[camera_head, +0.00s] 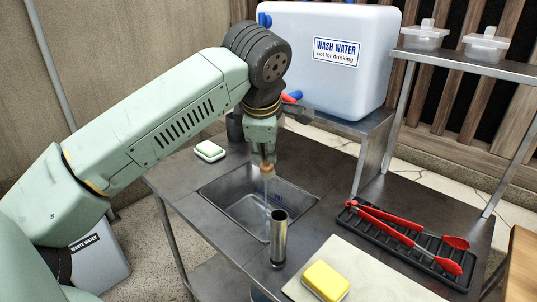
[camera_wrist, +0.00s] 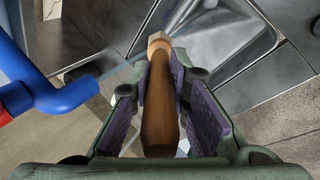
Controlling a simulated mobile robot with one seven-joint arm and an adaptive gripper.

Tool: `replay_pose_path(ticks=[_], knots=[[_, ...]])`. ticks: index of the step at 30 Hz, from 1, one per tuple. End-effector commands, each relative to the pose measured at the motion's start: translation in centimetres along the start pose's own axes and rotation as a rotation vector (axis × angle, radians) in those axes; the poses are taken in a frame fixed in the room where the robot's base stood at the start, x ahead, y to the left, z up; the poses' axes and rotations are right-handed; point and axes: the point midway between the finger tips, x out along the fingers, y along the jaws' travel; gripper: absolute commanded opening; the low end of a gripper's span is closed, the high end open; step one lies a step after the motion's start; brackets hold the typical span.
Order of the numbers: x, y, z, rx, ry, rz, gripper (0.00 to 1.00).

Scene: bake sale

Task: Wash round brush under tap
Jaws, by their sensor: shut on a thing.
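The round brush has a wooden handle (camera_wrist: 160,105) with a paler far end in the wrist view. My gripper (camera_wrist: 160,85) is shut on this handle, with a purple-padded finger on each side. In the head view my gripper (camera_head: 263,150) points down over the sink basin (camera_head: 242,212), and a bit of the brush (camera_head: 268,171) shows below it. The blue tap (camera_wrist: 65,95) is left of the handle in the wrist view, apart from it. A faint bluish streak, like water, runs below the brush in the head view. The bristles cannot be made out.
A white wash-water tank (camera_head: 330,60) stands behind the sink. A metal cylinder (camera_head: 278,238) stands at the basin's front edge. A yellow sponge (camera_head: 326,281) lies in front, and red tongs (camera_head: 410,235) lie on a black rack (camera_head: 395,248) at right. A green-and-white block (camera_head: 210,151) lies left of the basin.

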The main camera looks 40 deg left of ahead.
Motion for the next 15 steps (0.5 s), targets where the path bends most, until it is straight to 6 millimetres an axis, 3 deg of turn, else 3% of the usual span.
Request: replay_pose_path(ticks=[15], knots=[[-1.4, -3.0, -2.6, -0.001, -0.001, 0.000, 0.00]])
